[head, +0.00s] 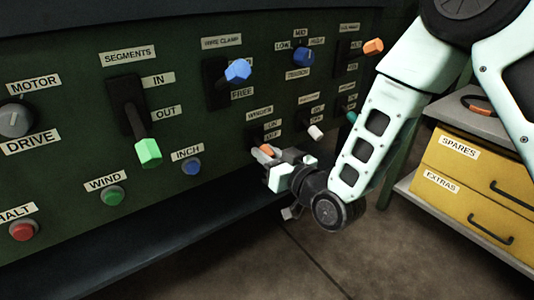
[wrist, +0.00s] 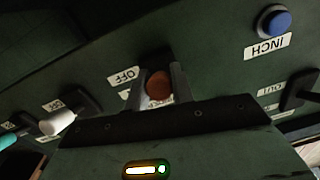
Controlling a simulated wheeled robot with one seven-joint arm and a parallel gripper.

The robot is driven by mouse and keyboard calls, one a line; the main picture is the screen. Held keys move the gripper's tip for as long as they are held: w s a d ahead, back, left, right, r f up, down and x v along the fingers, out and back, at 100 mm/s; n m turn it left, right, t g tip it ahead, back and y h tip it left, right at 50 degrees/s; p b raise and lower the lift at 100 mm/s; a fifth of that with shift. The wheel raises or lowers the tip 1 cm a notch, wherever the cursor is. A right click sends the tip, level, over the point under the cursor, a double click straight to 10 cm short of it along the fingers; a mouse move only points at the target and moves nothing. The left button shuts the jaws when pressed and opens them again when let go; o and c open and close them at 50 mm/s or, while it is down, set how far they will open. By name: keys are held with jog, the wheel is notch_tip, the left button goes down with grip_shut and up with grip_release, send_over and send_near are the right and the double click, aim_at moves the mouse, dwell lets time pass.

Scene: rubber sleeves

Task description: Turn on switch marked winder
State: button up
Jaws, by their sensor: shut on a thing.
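The switch marked WINDER has its name plate (head: 259,112) at the middle right of the panel in the head view. Two small plates sit under it, too small to read surely there. Its orange knob (head: 266,149) shows below these plates, partly behind my gripper (head: 270,157). In the wrist view the orange knob (wrist: 159,86) is between the two fingers of my gripper (wrist: 161,84), which are shut on it. An upside-down OFF plate (wrist: 123,76) shows just left of the fingers. The lever's base is mostly hidden.
A white-tipped lever (head: 315,131) and a teal-tipped lever (head: 351,117) stand close to the right. The blue INCH button (head: 191,166) and green-tipped SEGMENTS lever (head: 148,151) are left. Yellow drawers (head: 470,170) stand at the right. A dark ledge (head: 150,250) runs below the panel.

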aim_at(261, 144)
jog(key=shift+r, duration=0.15)
jog(key=r+g+p, duration=0.1)
jog(key=p, duration=0.3)
jog(key=shift+s+h, duration=0.1)
jog(key=shift+h, duration=0.3)
jog(key=r+g+h+p, duration=0.1)
jog(key=p, duration=0.4)
jog(key=shift+r+g+p, duration=0.1)
jog(key=shift+g+p, duration=0.3)
jog(key=g+h+p, duration=0.1)
jog(key=p, duration=0.2)
jog(key=r+g+h+p, duration=0.1)
jog(key=p, duration=0.3)
jog(key=shift+g, duration=0.3)
jog(key=g+p, duration=0.1)
jog(key=p, duration=0.1)
jog(key=shift+h+p, duration=0.3)
jog(key=shift+h, duration=0.1)
jog(key=shift+f+p, duration=0.1)
jog(key=shift+p, duration=0.2)
jog(key=o, duration=1)
